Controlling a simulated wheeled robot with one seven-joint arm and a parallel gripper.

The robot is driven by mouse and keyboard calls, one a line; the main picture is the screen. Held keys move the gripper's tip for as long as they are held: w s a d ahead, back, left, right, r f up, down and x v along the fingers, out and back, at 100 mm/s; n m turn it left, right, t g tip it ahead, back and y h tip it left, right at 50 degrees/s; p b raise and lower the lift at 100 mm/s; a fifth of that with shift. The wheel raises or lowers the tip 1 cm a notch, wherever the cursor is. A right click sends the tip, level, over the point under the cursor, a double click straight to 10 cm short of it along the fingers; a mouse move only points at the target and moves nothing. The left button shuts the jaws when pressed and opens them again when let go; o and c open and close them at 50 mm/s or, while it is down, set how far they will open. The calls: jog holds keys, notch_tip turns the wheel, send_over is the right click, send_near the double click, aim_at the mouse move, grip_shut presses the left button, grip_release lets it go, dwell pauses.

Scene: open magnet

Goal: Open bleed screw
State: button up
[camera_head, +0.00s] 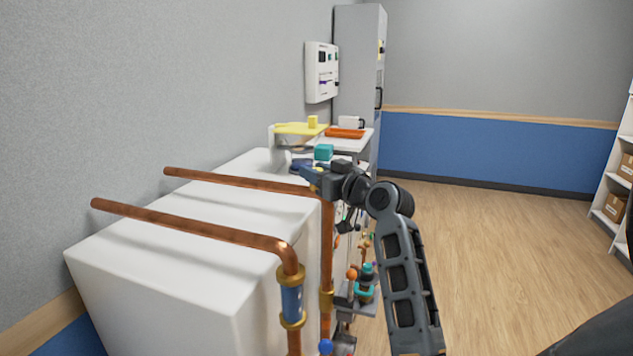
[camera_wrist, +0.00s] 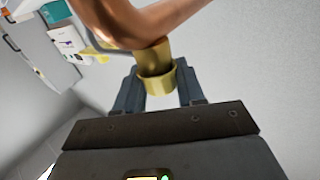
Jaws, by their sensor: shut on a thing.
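My gripper (camera_head: 304,169) is at the bend of the far copper pipe (camera_head: 245,182), above the right edge of the white box. In the wrist view my gripper (camera_wrist: 160,90) has one blue-grey finger on each side of a short brass fitting (camera_wrist: 157,84) with a wider ring, and it is shut on this fitting. The fitting sticks out from the copper pipe (camera_wrist: 125,22) and looks like the bleed screw. In the head view my gripper and wrist hide it. How far it is turned cannot be told.
The near copper pipe (camera_head: 190,223) runs over the white box (camera_head: 150,285) and bends down through a blue-banded brass coupling (camera_head: 291,300). Several small valves and fittings (camera_head: 362,280) crowd beneath my arm. A shelf with a teal block (camera_head: 323,152) stands behind. The wood floor (camera_head: 500,260) at right is clear.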

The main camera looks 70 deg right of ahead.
jog(key=n+y+b, duration=0.1)
jog(key=y+b, duration=0.1)
jog(key=n+t+y+b, duration=0.1)
jog(key=y, duration=0.1)
jog(key=shift+d+f+n+t+b, duration=0.15)
jog(key=shift+f+n+t+b, duration=0.15)
jog(key=shift+f+b, duration=0.05)
jog(key=n+y+b, duration=0.3)
jog(key=y, duration=0.2)
jog(key=shift+r+n+t+y+b, duration=0.1)
jog(key=shift+n+t+y+b, duration=0.2)
jog(key=shift+n+b, duration=0.1)
jog(key=n+g+y+b, duration=0.1)
jog(key=n+y+b, duration=0.1)
jog(key=n+y, duration=0.1)
jog(key=n+g+y+b, duration=0.2)
jog(key=n+y, duration=0.1)
jog(key=y, duration=0.3)
jog(key=shift+r+b, duration=0.1)
jog(key=shift+b, duration=0.3)
jog(key=shift+g+y, duration=0.3)
jog(key=o, duration=0.9)
jog(key=shift+r, duration=0.1)
jog(key=shift+o, duration=0.2)
jog(key=b+v, duration=0.1)
jog(key=v, duration=0.6)
jog(key=shift+s+d, duration=0.15)
jog(key=shift+s, duration=0.15)
